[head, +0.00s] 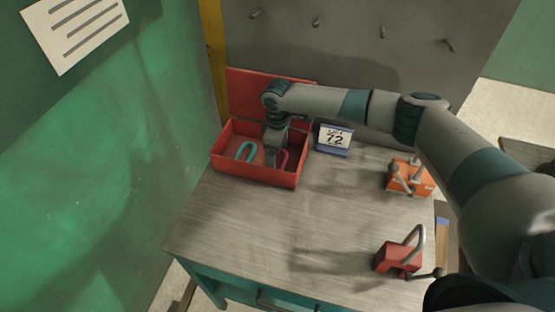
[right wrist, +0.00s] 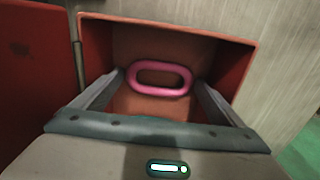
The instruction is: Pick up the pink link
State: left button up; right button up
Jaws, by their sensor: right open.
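The pink link (right wrist: 159,92) is an oval ring lying on the floor of the red box, seen whole in the right wrist view. In the head view the pink link (head: 283,160) is partly hidden by my gripper. The red box (head: 253,175) stands open on the table, its lid raised at the back. My right gripper (head: 271,158) reaches down into the box. In the right wrist view its two fingers are apart, one on each side of the link, and nothing is between them that I can see gripped. My left gripper is not in view.
A teal link (head: 246,151) lies in the box's left part. The table's middle (head: 270,225) is clear.

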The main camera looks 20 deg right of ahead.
dwell(0.3)
jog(key=c, duration=0.8)
jog(key=shift+r, duration=0.1)
jog(key=shift+r+b, duration=2.45)
jog(key=shift+r, duration=6.5)
